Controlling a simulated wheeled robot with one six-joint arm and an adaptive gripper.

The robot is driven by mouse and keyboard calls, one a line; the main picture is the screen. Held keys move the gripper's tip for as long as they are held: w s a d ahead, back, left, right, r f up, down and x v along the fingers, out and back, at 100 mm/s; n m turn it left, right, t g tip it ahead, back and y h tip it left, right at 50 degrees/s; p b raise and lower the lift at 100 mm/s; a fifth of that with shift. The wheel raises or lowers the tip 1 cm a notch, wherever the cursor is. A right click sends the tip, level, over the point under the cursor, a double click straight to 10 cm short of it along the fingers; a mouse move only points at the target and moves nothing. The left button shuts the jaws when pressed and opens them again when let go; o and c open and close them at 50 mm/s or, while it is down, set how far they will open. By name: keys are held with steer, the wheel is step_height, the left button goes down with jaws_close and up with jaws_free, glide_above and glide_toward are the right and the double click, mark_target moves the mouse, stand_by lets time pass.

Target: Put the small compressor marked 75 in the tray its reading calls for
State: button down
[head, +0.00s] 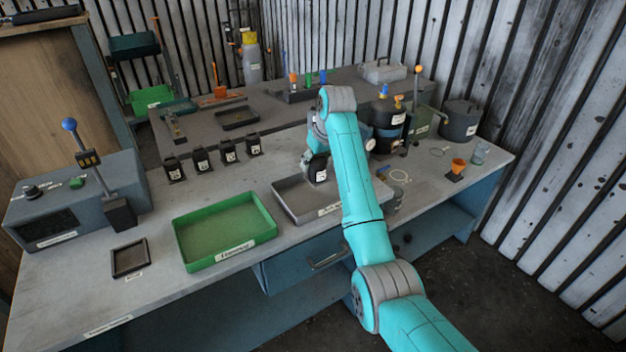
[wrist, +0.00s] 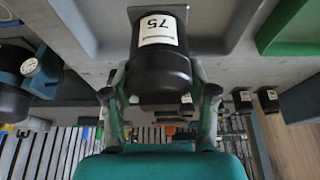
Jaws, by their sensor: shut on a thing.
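My gripper (head: 312,152) is shut on the small black compressor marked 75 (wrist: 160,62). In the wrist view it sits between both fingers, with its white label facing the camera. In the head view the held compressor (head: 317,170) is over the back of the grey tray (head: 283,198); I cannot tell whether it touches the tray. That tray's front label is partly hidden by my arm. A green tray (head: 182,246) with a front label too small to read stands to its left. Both trays look empty.
Several similar black compressors (head: 229,152) stand in a row behind the green tray. A grey box with a blue-knobbed lever (head: 80,190) and a small black tray (head: 129,258) are at the left.

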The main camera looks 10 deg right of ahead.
mark_target(322, 162)
steer(key=shift+f, duration=2.8)
steer(key=shift+c, duration=1.7)
jaws_free()
steer(key=shift+f, duration=0.15)
steer(key=v, duration=1.2)
